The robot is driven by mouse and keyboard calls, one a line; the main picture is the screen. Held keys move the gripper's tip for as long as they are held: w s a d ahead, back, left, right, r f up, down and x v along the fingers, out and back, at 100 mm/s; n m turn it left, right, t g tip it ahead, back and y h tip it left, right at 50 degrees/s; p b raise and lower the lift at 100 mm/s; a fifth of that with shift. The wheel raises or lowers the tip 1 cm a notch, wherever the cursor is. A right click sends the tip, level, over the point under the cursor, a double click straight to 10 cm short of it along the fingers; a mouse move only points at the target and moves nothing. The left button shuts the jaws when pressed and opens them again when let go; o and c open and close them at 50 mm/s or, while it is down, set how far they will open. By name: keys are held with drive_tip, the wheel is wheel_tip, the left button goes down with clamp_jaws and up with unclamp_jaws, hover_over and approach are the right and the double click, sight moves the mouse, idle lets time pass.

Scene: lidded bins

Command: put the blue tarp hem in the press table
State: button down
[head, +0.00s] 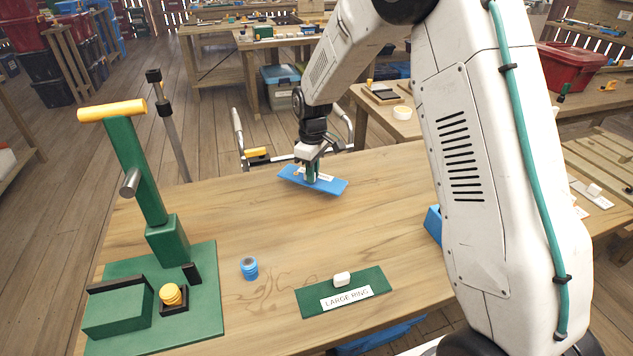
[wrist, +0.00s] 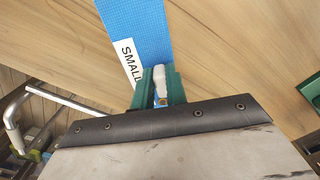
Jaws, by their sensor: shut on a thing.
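My gripper (head: 312,172) is shut on the white knob (wrist: 160,80) of a blue flat panel (head: 328,184), which has a white label. In the wrist view the panel (wrist: 140,28) lies beyond the green fingers, and its label starts "SMALL". The panel is tilted over the far part of the table; I cannot tell whether it touches the wood. A green press (head: 140,180) with a yellow handle stands at the table's left end on a green base. I see nothing clearly recognisable as a tarp hem.
A stack of blue rings (head: 249,268) stands mid-table. Yellow rings (head: 172,295) sit in a small black holder on the press base. A green panel (head: 315,302) labelled "LARGE RING", with a white knob, lies at the front. A blue object (head: 433,225) is partly hidden behind my arm.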

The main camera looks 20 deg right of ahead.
sight(317, 181)
drive_tip(key=f, duration=0.1)
drive_tip(key=d+f, duration=0.1)
drive_tip(key=f, duration=0.1)
drive_tip(key=shift+s, duration=0.15)
drive_tip(key=shift+f, duration=0.3)
drive_tip(key=shift+f, duration=0.1)
drive_tip(key=c, duration=1.4)
unclamp_jaws()
